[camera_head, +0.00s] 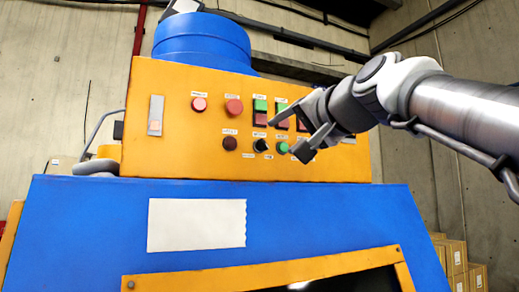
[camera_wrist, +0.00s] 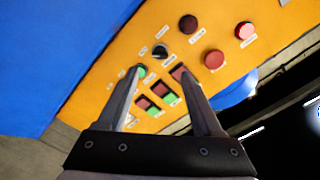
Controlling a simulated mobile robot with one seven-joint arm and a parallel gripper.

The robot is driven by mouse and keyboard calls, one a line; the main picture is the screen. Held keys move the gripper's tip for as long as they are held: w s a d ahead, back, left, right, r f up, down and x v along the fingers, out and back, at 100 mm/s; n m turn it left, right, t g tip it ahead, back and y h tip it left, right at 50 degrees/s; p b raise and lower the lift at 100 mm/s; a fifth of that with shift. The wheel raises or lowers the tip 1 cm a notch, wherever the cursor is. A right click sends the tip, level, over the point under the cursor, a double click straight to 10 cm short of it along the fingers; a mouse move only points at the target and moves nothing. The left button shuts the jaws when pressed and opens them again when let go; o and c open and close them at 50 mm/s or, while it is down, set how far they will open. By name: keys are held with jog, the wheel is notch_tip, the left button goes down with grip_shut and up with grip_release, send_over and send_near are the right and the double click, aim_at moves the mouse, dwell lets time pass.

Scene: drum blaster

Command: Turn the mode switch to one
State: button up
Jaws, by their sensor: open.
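The mode switch appears to be the small black rotary knob (camera_head: 262,145) with a pale pointer mark, in the lower row of the orange control panel (camera_head: 190,155). Its label is too small to read. In the wrist view the knob (camera_wrist: 160,51) lies just beyond and between my fingertips. My gripper (camera_head: 283,137) is in front of the panel, to the right of the knob, with its fingers spread. In the wrist view my gripper (camera_wrist: 161,71) is open and empty, and its fingers partly hide nearby buttons. No contact with the knob is visible.
A green button (camera_head: 282,147) is right of the knob and a dark red button (camera_head: 230,142) left of it. Green-and-red double buttons (camera_head: 260,112) sit above. A blue cabinet (camera_head: 300,215) is below the panel. Boxes (camera_head: 455,257) stand at right.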

jog(key=v, duration=0.8)
jog(key=shift+b, duration=0.45)
jog(key=shift+f, duration=0.1)
notch_tip(320, 180, down, 25)
jog(key=s+d+n+g+h, duration=0.1)
jog(key=s+n+g+h, duration=0.15)
jog(key=g, duration=0.25)
jog(key=s+d+f+n+g+h, duration=0.1)
jog(key=s+f, duration=0.3)
jog(key=f, duration=0.4)
jog(key=s+d+f+g+h, duration=0.1)
jog(key=s+f+g+h, duration=0.1)
jog(key=f, duration=0.7)
jog(key=s+d+f+n+g+h, duration=0.1)
jog(key=s+f+g, duration=0.2)
jog(key=f, duration=0.6)
jog(key=s, duration=0.2)
jog(key=shift+s+d+f+n, duration=0.2)
jog(key=shift+s+d+n, duration=0.15)
jog(key=shift+s, duration=0.05)
jog(key=shift+h, duration=0.25)
